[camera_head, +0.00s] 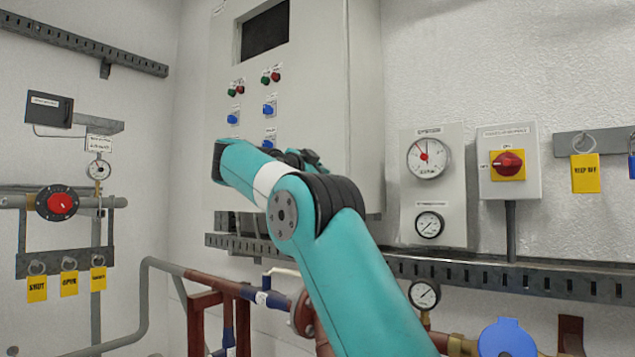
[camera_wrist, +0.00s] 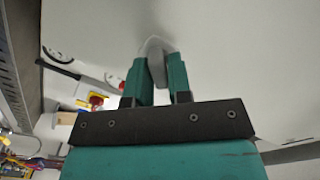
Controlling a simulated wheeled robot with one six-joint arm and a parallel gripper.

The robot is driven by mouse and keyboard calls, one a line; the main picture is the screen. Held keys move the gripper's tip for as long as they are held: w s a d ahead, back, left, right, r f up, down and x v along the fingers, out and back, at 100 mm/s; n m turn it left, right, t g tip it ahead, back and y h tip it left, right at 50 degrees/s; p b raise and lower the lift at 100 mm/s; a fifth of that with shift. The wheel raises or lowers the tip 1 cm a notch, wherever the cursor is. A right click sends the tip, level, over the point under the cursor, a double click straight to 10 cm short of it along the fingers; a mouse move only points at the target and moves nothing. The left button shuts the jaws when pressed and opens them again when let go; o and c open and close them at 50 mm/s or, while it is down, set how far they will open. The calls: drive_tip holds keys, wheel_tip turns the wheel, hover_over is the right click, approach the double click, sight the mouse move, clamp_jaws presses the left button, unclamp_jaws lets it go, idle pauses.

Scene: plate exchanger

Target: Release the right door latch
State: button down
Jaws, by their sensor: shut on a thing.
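My gripper (camera_wrist: 157,72) shows in the wrist view with its two teal fingers shut on a small grey latch (camera_wrist: 152,47). The latch sits against a pale, flat panel face. The fingers hide much of it, and I cannot tell its turn angle. In the head view the light grey control cabinet (camera_head: 362,100) hangs on the wall, and my teal arm reaches up in front of its lower part. The arm hides the gripper and the latch there.
Right of the cabinet are a gauge panel (camera_head: 432,190) and a red rotary switch on a yellow plate (camera_head: 508,164). A perforated rail (camera_head: 480,276) runs below the cabinet. Red pipework (camera_head: 205,300) stands low.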

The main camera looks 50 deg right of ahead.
drive_tip(key=m+b, duration=0.2)
drive_tip(key=m, duration=0.2)
drive_tip(key=shift+f+m, duration=0.15)
drive_tip(key=shift+m, duration=0.25)
drive_tip(key=m+b, duration=0.1)
drive_tip(key=m, duration=0.3)
drive_tip(key=shift+m, duration=0.4)
drive_tip(key=c, duration=1.1)
unclamp_jaws()
